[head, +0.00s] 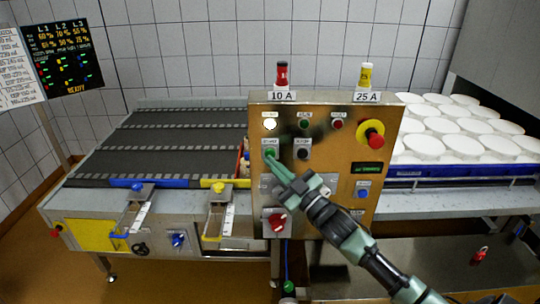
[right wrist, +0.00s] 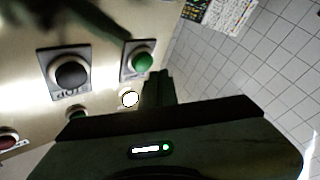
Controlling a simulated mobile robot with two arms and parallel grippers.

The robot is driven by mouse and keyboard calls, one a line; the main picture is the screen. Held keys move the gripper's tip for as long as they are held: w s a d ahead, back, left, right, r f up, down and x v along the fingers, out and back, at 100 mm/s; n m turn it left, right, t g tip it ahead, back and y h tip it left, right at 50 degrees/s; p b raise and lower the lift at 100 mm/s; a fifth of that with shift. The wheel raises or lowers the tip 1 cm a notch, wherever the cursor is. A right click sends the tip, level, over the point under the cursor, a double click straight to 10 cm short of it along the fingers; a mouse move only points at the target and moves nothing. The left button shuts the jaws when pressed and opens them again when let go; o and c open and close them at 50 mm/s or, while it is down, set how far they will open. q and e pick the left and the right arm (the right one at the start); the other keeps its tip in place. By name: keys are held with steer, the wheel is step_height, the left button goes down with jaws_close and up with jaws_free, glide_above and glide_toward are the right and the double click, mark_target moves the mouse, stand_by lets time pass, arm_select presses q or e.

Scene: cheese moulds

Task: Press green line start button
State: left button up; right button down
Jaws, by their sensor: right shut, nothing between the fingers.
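The green start button (head: 269,153) is on the left of the brass control panel (head: 330,120). Its label is partly readable. My right gripper (head: 275,163) is shut and empty, with its tips right at the lower edge of this button in the head view. In the right wrist view the green button (right wrist: 143,62) shows clear, just above my dark finger tips (right wrist: 157,84). I cannot tell whether they touch it. A black stop button (head: 303,154) sits to its right; it also shows in the right wrist view (right wrist: 72,75). My left gripper is not in view.
A lit white lamp (head: 270,124), a small green one (head: 304,124) and a red one (head: 337,124) are above. A red emergency knob (head: 374,138) on yellow is at upper right, a red rotary switch (head: 277,221) below. A conveyor (head: 165,140) stands behind left, white moulds (head: 450,115) right.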

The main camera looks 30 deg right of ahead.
steer(key=shift+w, duration=0.1)
steer(key=shift+w+d, duration=0.2)
steer(key=shift+w, duration=0.05)
